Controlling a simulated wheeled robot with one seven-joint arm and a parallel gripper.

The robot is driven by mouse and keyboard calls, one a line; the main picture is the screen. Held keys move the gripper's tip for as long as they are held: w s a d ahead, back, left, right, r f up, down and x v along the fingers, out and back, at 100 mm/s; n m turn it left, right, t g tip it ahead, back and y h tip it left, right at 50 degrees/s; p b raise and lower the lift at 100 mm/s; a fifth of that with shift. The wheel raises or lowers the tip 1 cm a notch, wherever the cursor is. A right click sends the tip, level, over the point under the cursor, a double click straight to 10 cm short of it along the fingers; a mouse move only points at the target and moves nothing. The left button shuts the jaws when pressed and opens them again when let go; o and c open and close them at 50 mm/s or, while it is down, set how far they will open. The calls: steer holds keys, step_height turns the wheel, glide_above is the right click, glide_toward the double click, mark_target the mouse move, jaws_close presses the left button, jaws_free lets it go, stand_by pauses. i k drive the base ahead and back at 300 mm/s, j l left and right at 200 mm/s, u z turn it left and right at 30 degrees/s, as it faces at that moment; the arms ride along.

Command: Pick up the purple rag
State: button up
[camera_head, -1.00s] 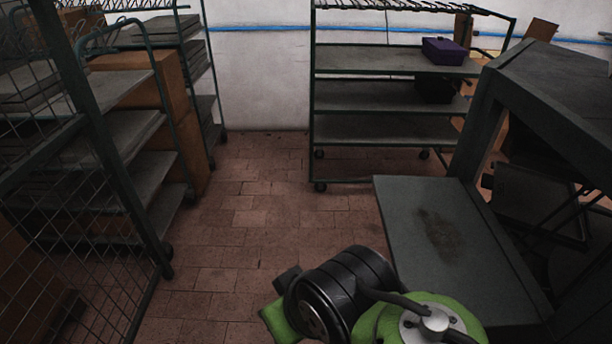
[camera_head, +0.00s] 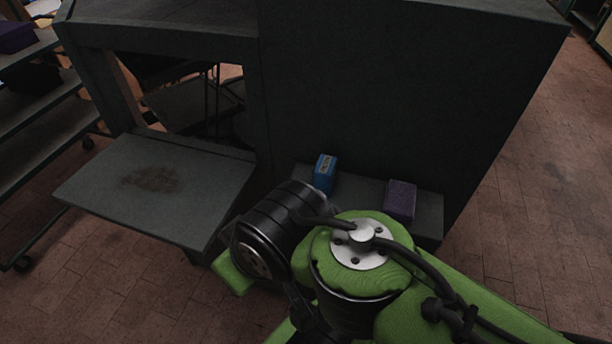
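A small purple block-shaped thing (camera_head: 400,200), which looks like the purple rag, lies on a low dark grey ledge (camera_head: 431,222) at the front of the large dark grey machine. My green and black arm reaches across the lower middle of the view, in front of the ledge and apart from the purple rag as far as I can see. My gripper's fingers do not show, so I cannot tell whether they are open or shut.
A blue box (camera_head: 324,173) stands on the same ledge, left of the purple rag. The machine (camera_head: 390,90) rises behind the ledge. A flat grey plate (camera_head: 150,205) with a brown stain juts out at left. A wheeled shelf rack (camera_head: 30,110) stands far left. Brick floor (camera_head: 550,170) is clear at right.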

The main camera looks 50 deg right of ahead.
mark_target(400, 197)
steer(key=k+l+z, duration=0.1)
steer(key=z, duration=2.2)
steer(key=l+u, duration=0.1)
steer(key=u, duration=1.55)
steer(key=z, duration=1.65)
